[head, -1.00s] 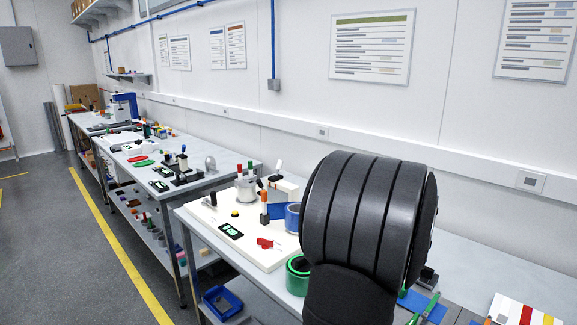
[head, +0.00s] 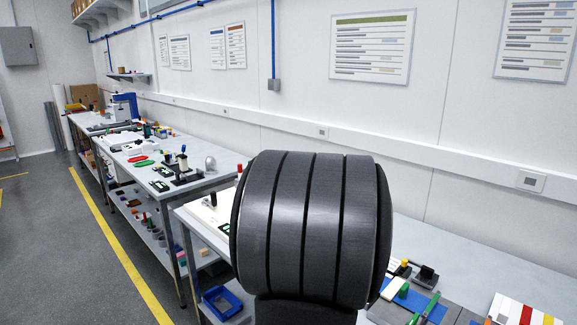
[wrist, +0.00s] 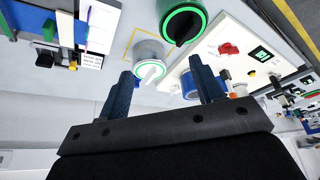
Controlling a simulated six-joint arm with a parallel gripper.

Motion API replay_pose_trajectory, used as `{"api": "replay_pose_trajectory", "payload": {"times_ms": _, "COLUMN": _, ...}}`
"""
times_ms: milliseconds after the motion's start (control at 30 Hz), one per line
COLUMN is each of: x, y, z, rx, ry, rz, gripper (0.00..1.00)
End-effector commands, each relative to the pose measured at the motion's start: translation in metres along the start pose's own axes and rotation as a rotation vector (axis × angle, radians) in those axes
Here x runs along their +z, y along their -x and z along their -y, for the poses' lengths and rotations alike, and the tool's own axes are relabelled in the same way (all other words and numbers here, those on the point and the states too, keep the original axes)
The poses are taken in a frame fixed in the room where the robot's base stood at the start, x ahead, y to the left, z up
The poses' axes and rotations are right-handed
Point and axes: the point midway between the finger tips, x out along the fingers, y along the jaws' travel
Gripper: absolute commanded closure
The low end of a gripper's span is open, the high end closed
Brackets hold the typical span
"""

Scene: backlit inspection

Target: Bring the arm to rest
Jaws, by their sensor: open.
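My gripper (wrist: 161,68) shows in the wrist view with its two dark blue fingers apart and nothing held between them. Beyond the fingers, apart from them, are a white dial with a green ring (wrist: 150,68) and a black dial with a green ring (wrist: 184,25). In the head view my own dark, ribbed arm link fills the middle and hides part of the near bench. The gripper itself does not show there.
A white panel (wrist: 200,62) with a red part (wrist: 229,48) and a display lies beyond the fingers. In the head view, a blue bin (head: 222,302) sits below the bench. A green-handled tool (head: 431,308) and a striped block (head: 518,311) lie at right. The floor at left is clear.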

Motion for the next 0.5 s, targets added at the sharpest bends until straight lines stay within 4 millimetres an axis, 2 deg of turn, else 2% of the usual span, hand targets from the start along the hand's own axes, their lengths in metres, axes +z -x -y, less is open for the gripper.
{"api": "replay_pose_trajectory", "payload": {"times_ms": 100, "x": 0.001, "y": 0.003, "z": 0.014, "rx": -0.01, "ry": 0.025, "rz": 0.0, "gripper": 0.39}}
{"api": "replay_pose_trajectory", "payload": {"times_ms": 200, "x": 0.002, "y": 0.004, "z": 0.02, "rx": -0.014, "ry": 0.035, "rz": 0.0, "gripper": 0.39}}
{"api": "replay_pose_trajectory", "payload": {"times_ms": 500, "x": 0.002, "y": 0.005, "z": 0.023, "rx": -0.017, "ry": 0.04, "rz": 0.0, "gripper": 0.39}}
